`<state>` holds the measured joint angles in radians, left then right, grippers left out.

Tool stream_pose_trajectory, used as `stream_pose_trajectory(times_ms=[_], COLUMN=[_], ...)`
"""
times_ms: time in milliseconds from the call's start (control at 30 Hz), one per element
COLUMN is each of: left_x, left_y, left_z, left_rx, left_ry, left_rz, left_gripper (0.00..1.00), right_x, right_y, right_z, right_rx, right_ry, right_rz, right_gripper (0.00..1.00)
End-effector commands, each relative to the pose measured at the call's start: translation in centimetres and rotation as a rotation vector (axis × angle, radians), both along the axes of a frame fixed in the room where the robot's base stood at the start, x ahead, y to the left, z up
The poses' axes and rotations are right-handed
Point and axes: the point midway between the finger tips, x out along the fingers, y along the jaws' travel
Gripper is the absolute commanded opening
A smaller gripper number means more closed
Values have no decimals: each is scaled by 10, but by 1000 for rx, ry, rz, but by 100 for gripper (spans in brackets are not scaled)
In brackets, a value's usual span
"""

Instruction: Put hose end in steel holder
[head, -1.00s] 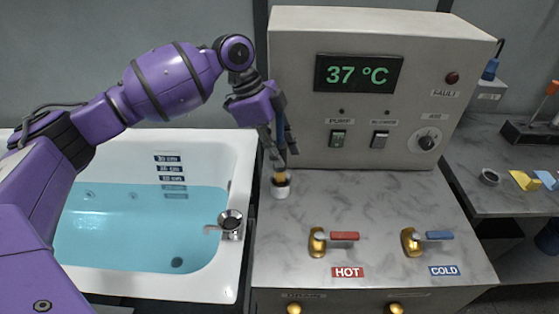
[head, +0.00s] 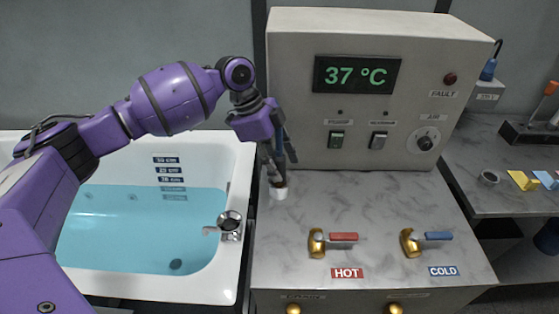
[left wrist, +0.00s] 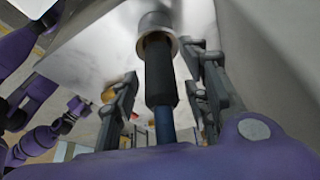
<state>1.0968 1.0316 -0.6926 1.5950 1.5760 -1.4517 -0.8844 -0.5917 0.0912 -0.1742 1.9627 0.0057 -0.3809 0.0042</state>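The steel holder (head: 279,193) is a small pale cup on the grey counter, left of the hot tap; it also shows in the left wrist view (left wrist: 157,22). The hose end (left wrist: 160,75), a black sleeve on a blue hose (left wrist: 165,125), has its tip inside the holder's mouth and stands roughly upright. My left gripper (head: 278,168) is above the holder, around the hose end. In the left wrist view its fingers (left wrist: 160,85) are spread, with gaps on both sides of the sleeve. What looks like my right gripper (left wrist: 78,106) is small and unclear.
The control box (head: 300,70) stands just behind the holder. The filled bathtub (head: 245,170) is to the left, with its spout (head: 230,225) near. Hot (head: 342,238) and cold (head: 437,236) taps are front right. The counter between is clear.

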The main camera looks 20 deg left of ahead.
Motion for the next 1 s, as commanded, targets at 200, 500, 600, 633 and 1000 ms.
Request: stream_pose_trajectory(times_ms=[200,500,600,633,1000], left_x=[0,1,1,1,1], left_y=[0,17,26,28,46], left_z=[2,43,64,70,113], left_rx=[0,0,0,0,0], left_ry=[-1,-2,-2,-1,1], left_rz=[0,3,2,3,1], left_gripper=[42,42,42,42,42], right_x=[0,0,0,0,1], right_y=[1,4,4,4,0], right_z=[0,-1,-2,-2,-2], right_rx=[1,8,9,9,2], right_ry=[-1,0,0,-1,-3], right_rz=[0,-8,-10,-10,-9], right_gripper=[34,34,34,34,34])
